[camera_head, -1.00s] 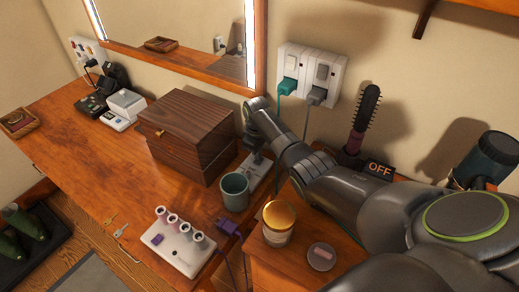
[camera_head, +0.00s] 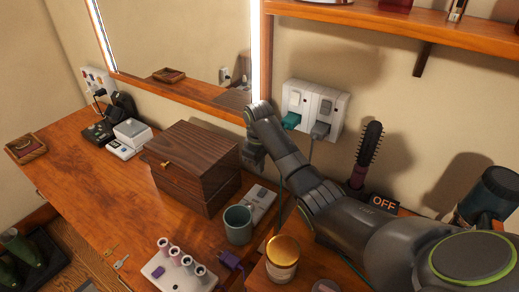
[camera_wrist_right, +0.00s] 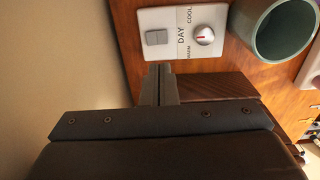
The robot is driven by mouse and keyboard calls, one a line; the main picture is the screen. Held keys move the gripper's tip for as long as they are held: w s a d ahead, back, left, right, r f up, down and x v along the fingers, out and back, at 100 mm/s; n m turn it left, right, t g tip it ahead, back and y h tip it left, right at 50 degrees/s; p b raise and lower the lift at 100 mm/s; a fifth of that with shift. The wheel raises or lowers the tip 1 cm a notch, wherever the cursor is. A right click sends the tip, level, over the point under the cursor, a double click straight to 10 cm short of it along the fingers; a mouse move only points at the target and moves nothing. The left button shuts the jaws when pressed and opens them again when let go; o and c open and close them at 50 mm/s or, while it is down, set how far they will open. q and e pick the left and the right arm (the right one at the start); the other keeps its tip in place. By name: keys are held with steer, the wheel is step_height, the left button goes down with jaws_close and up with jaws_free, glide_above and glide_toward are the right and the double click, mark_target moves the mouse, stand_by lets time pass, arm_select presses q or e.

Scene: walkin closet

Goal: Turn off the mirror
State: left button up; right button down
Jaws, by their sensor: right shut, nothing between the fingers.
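The mirror (camera_head: 185,45) stands at the back of the wooden dresser in an orange-brown wood frame. Its light strips (camera_head: 255,50) are bright white. A pale control panel (camera_head: 263,201) lies on the dresser top between the dark wooden box and the green cup. In the right wrist view the panel (camera_wrist_right: 178,18) has a grey rocker switch (camera_wrist_right: 156,37), a round knob (camera_wrist_right: 204,34) with a red mark and the words DAY, COOL and WARM. My right gripper (camera_head: 253,167) is shut and empty, pointing down, above and apart from the panel. My left gripper is out of view.
The dark box (camera_head: 197,165) stands left of the panel, and the green cup (camera_head: 238,224) close in front. A wall outlet (camera_head: 312,108) with two plugs, a hairbrush (camera_head: 367,150) and an OFF display (camera_head: 384,204) are at the right. A shelf (camera_head: 400,22) hangs above.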

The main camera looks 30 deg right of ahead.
step_height(320, 180, up, 7)
steer(key=p, duration=0.1)
stand_by(0.4)
steer(key=f+b, duration=0.3)
steer(key=shift+s+d+t+h, duration=0.1)
steer(key=shift+s+t+h, duration=0.2)
steer(key=shift+h, duration=0.1)
steer(key=shift+f, duration=0.1)
